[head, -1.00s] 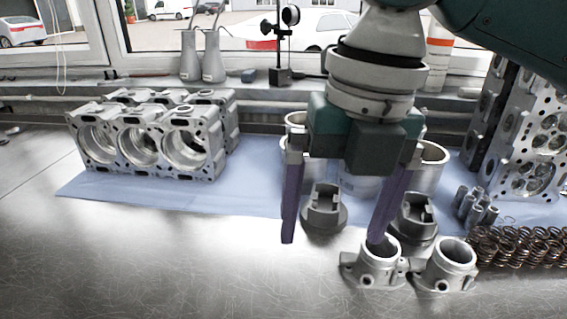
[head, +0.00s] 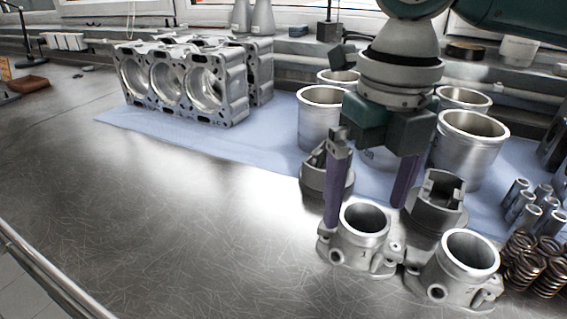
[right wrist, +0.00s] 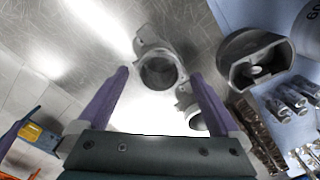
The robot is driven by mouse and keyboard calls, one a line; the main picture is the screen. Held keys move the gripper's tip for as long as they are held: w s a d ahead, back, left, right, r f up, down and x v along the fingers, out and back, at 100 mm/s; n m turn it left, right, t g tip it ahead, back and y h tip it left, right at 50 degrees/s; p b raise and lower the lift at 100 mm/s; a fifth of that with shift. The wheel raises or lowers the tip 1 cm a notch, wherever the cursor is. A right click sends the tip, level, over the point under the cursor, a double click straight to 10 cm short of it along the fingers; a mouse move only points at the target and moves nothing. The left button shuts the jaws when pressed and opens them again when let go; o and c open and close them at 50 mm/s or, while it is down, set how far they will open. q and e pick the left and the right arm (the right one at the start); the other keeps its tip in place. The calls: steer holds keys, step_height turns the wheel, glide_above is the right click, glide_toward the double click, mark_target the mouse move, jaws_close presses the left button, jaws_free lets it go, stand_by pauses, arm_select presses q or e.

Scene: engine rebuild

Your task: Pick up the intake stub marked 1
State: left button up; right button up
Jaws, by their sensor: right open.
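The intake stub marked 1 (head: 361,254) is a grey metal tube on a flanged foot, upright at the front of the bench. My right gripper (head: 368,214) points down over it, open and empty. In the head view its purple fingers appear on either side of the stub's mouth. In the right wrist view the stub (right wrist: 158,74) shows between the fingertips of my gripper (right wrist: 159,75), a little beyond them. A second, similar stub (head: 468,252) stands close to its right; its mark is hard to read. My left gripper is out of view.
Two dark pistons (head: 436,205) stand just behind the stubs, with cylinder liners (head: 465,150) on the blue mat (head: 220,150). Coil springs (head: 525,265) and small pins (head: 520,207) lie at right. An engine block (head: 185,85) stands at the back left. The front left bench is clear.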

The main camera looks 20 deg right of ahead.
mark_target(364, 217)
steer(key=shift+f, duration=1.6)
steer(key=shift+c, duration=0.4)
steer(key=shift+r, duration=0.1)
jaws_close()
